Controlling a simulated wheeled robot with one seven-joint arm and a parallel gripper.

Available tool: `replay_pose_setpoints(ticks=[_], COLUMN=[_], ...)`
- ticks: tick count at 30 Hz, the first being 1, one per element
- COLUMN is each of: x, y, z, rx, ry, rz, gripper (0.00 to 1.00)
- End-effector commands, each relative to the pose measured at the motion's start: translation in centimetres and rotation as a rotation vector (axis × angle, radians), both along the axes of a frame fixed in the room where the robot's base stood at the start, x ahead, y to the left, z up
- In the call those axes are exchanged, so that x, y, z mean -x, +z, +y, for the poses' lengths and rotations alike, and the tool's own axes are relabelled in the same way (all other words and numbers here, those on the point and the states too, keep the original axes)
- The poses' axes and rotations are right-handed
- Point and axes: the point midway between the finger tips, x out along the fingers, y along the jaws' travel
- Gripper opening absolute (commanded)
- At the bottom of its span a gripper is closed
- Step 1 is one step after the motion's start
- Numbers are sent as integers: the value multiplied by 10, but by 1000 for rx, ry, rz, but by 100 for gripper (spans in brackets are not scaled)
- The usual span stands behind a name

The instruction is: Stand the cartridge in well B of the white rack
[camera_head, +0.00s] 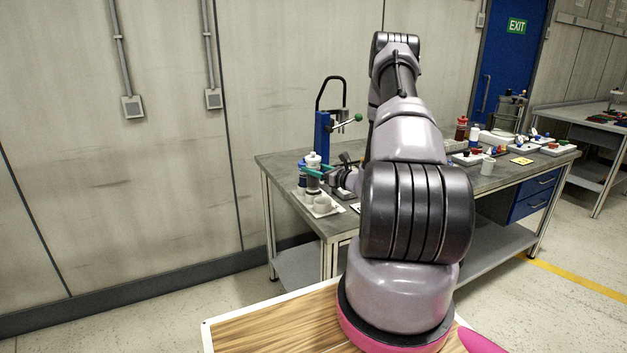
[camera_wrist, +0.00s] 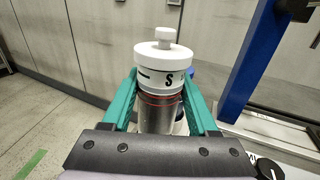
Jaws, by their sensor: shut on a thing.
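The cartridge (camera_wrist: 160,88) stands upright between the teal fingers of my gripper (camera_wrist: 163,100) in the wrist view. It has a white knobbed cap marked with a black S, a thin red ring and a silver body. In the head view the cartridge (camera_head: 313,160) and my gripper (camera_head: 315,171) show small, above the white rack (camera_head: 322,210) at the near left end of the bench. My gripper is shut on the cartridge. The cartridge's lower end is hidden in the wrist view. I cannot tell which well is B or whether the cartridge touches the rack.
Bottles (camera_head: 461,128) and several small trays sit at the bench's far right. My arm hides the bench's middle.

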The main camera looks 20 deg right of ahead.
Motion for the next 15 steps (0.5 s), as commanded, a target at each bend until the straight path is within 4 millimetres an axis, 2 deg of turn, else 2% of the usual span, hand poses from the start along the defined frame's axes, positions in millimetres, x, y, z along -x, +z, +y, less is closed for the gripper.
replay_pose_setpoints(ticks=[9, 15], x=[0, 0], y=[-39, -39], z=[0, 0], rx=[-1, 0], ry=[0, 0], rz=[0, 0], gripper=[0, 0])
